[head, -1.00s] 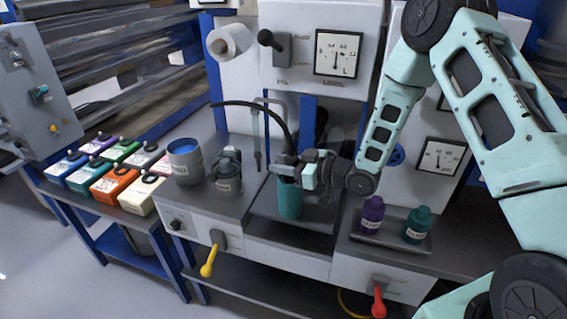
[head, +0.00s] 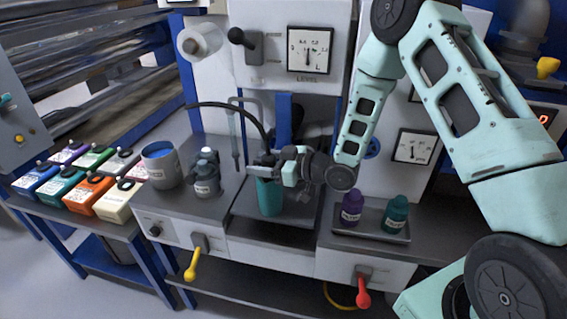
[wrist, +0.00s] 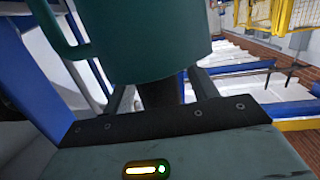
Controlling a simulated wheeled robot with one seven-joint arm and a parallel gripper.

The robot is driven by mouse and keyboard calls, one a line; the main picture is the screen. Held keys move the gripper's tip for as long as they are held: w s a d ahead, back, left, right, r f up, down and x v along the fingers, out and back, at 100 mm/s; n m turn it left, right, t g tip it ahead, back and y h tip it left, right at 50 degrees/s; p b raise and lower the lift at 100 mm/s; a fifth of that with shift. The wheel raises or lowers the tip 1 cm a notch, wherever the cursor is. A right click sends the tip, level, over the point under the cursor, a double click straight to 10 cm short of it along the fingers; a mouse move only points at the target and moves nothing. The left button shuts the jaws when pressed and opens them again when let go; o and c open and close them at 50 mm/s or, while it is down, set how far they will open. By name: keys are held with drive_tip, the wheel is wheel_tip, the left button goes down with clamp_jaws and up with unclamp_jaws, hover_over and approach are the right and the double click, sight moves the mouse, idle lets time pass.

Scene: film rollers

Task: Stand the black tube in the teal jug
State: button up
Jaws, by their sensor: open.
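The teal jug (head: 268,197) stands upright on the dark bench in the bay between two white cabinets. The black tube (head: 235,111) arches over from the left and comes down toward the jug's mouth, where my gripper hides its end. My gripper (head: 268,163) is at the jug's top, reaching in from the right, and is open. In the wrist view the jug (wrist: 155,40) fills the upper middle, with its handle at left. A dark piece, apparently the tube (wrist: 160,93), shows between the spread fingers at the jug's edge. How deep it sits in the jug is hidden.
A grey mug (head: 160,172) with blue contents and a grey bottle (head: 206,180) stand left of the jug. A purple bottle (head: 352,208) and a dark teal bottle (head: 396,213) stand on a tray at right. A thin pipe (head: 236,150) hangs behind.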

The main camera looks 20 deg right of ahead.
drive_tip(key=b+v, duration=0.3)
drive_tip(key=v, duration=1.4)
drive_tip(key=shift+b, duration=0.4)
